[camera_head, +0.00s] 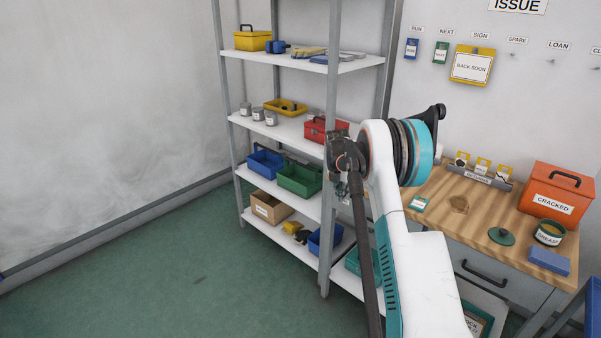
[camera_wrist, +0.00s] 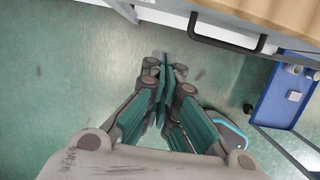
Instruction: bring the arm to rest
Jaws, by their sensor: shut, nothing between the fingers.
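My arm stands up in the middle of the head view, white with a teal band, in front of the shelf and the left part of the bench. My gripper (camera_wrist: 163,75) shows in the wrist view, pointing down over the green floor. Its fingers are together with nothing between them. In the head view I cannot make out its fingertips.
A metal shelf (camera_head: 300,128) with bins and boxes stands behind my arm. A wooden bench (camera_head: 463,229) with an orange box (camera_head: 556,196) stands at right. A blue cart (camera_wrist: 284,97) is at right in the wrist view. The floor (camera_head: 190,270) at left is clear.

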